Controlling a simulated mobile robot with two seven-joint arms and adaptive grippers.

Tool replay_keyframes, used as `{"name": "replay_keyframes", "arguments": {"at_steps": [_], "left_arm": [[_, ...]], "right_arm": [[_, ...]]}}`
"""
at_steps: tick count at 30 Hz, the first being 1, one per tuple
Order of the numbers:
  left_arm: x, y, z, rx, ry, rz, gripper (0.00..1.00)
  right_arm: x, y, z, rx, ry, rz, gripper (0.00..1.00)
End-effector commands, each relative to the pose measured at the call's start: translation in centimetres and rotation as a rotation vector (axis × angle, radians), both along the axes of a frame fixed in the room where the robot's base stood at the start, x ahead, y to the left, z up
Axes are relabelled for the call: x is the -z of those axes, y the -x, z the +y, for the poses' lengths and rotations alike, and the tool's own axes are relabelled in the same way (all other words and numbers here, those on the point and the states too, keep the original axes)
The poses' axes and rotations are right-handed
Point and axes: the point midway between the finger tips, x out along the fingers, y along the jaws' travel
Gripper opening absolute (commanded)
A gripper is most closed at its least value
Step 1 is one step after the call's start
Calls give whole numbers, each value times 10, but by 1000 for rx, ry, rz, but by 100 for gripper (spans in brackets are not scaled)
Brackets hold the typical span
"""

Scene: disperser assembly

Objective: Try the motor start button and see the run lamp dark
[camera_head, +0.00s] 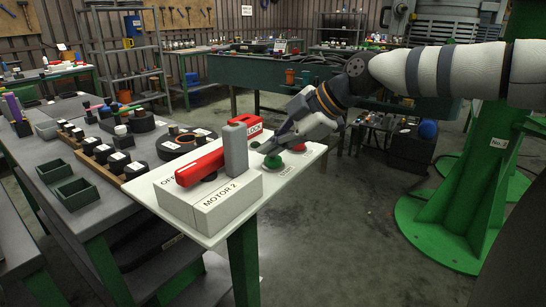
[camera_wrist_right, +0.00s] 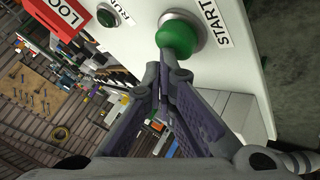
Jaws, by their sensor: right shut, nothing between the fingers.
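The green motor start button (camera_wrist_right: 177,38) stands on the white panel beside a START label. In the head view the button (camera_head: 273,161) sits near the panel's right edge. The run lamp (camera_wrist_right: 106,17), by the RUN label, is a small dark green dome and shows no glow. My right gripper (camera_wrist_right: 167,75) is shut and empty, its fingertips right at the button; I cannot tell whether they touch it. In the head view my right gripper (camera_head: 280,143) reaches down over the panel from the right. My left gripper is not in view.
A red switch handle (camera_head: 200,167) and grey block (camera_head: 236,149) stand on the panel by the MOTOR 2 box (camera_head: 213,205). A red lock piece (camera_wrist_right: 55,15) is near the lamp. A bench (camera_head: 100,180) with parts lies left. Floor at the right front is clear.

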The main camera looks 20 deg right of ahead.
Motion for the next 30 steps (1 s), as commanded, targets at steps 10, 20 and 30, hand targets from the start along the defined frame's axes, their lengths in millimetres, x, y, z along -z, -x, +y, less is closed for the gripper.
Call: {"name": "replay_keyframes", "arguments": {"at_steps": [10,20,30], "left_arm": [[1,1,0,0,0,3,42],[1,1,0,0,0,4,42],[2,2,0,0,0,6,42]], "right_arm": [[6,0,0,0,1,2,0],[10,0,0,0,1,3,0],[14,0,0,0,2,4,0]]}}
